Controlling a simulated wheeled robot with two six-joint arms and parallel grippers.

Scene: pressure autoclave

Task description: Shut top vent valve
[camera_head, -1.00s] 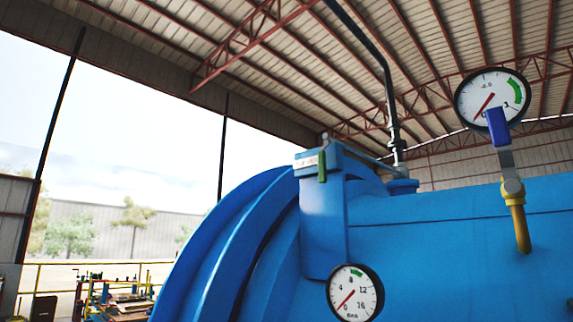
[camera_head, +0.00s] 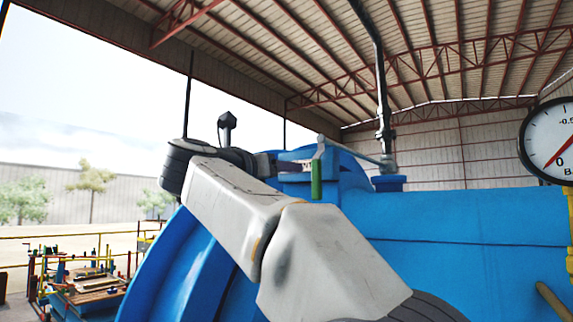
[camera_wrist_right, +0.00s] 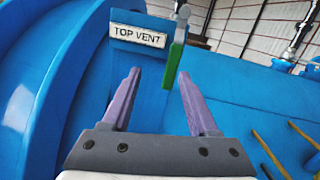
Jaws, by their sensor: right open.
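The top vent valve handle is a green-sleeved lever (camera_head: 317,178) hanging straight down from a grey metal pivot at the front of the blue vessel's top block. In the right wrist view the green lever (camera_wrist_right: 174,64) hangs slightly tilted to the right of a white "TOP VENT" label (camera_wrist_right: 138,36). My right gripper (camera_head: 280,165) is beside the block, left of the lever in the head view. In the wrist view its purple fingers (camera_wrist_right: 158,88) are open and empty. The lever appears ahead between them, nearer the right finger. My left gripper is not in view.
The big blue autoclave body (camera_head: 455,225) fills the right side. A pressure gauge (camera_head: 553,140) on a yellow pipe is at the right edge. A dark vertical pipe (camera_head: 383,100) rises behind the valve. A workbench (camera_head: 90,285) stands far off at lower left.

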